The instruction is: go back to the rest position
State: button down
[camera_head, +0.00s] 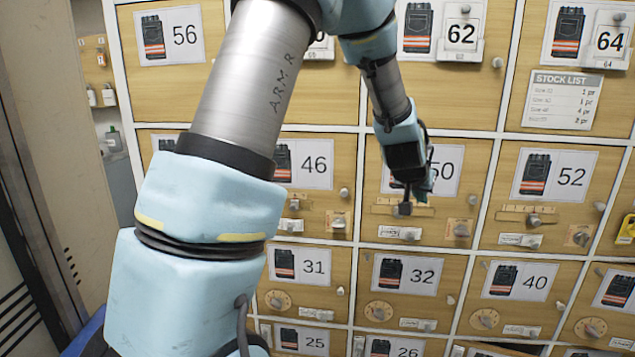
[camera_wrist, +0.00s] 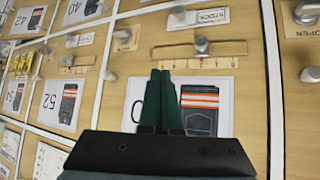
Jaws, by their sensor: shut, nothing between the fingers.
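My arm reaches across the head view from the left to the wall of numbered wooden compartment doors. My gripper (camera_head: 418,190) is in front of the door numbered 50 (camera_head: 447,170) and hides part of its card. In the wrist view my gripper's dark green fingers (camera_wrist: 160,82) are together, with nothing between them. They point toward a wooden slider strip (camera_wrist: 220,52) with a metal knob (camera_wrist: 201,45). I cannot tell whether the fingertips touch the door.
Doors with knobs, dials and sliders surround my gripper, among them 46 (camera_head: 316,164), 52 (camera_head: 571,177) and 32 (camera_head: 422,277). A stock list (camera_head: 562,99) hangs at upper right. A tall beige panel (camera_head: 30,130) stands at left, beside shelves with small bottles (camera_head: 108,96).

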jog(key=s+a+n+g+y+p, duration=0.1)
jog(key=s+a+y, duration=0.15)
jog(key=a, duration=0.75)
jog(key=s+a+n+g+y+p, duration=0.1)
jog(key=s+a+n, duration=0.15)
jog(key=a, duration=0.65)
jog(key=s+a+f+n+g+y+p, duration=0.1)
jog(key=s+a+g, duration=0.3)
jog(key=s+a, duration=0.9)
jog(key=shift+a+n+y, duration=0.55)
jog(key=shift+a+n, duration=0.1)
jog(key=shift+a, duration=0.55)
